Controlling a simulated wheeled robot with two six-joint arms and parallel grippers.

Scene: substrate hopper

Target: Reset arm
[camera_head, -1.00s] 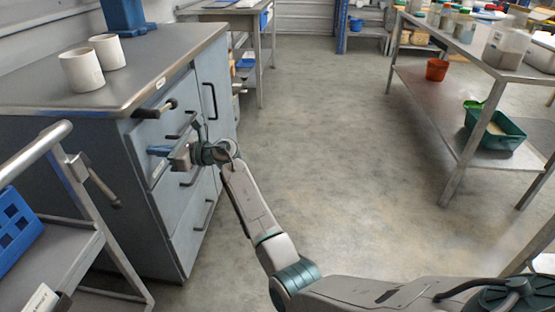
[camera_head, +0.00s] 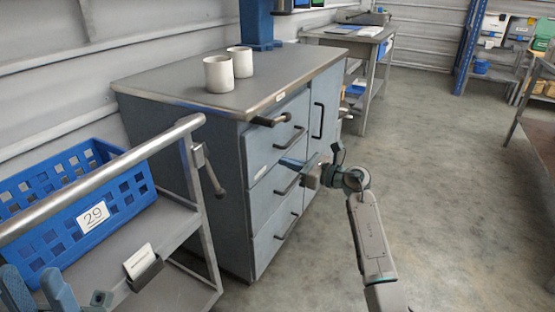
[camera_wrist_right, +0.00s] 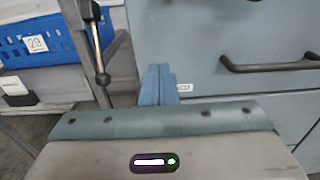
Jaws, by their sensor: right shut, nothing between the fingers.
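My right gripper (camera_head: 291,163) is in front of the drawers of the grey-blue cabinet (camera_head: 223,190). Its blue fingers point left towards the drawer fronts. In the right wrist view its fingers (camera_wrist_right: 158,84) are together with nothing between them. A dark drawer handle (camera_wrist_right: 270,66) lies to their right, apart from them. My left gripper (camera_head: 38,290) is at the bottom left corner by the trolley, partly cut off. Its blue fingers stand apart, and I see nothing held between them.
Two white cups (camera_head: 218,75) (camera_head: 241,62) stand on the cabinet top. A trolley (camera_head: 185,285) at the left holds a blue crate (camera_head: 125,205) labelled 29. A dark lever (camera_head: 214,175) sticks out from its rail. The floor (camera_head: 450,170) at the right is clear.

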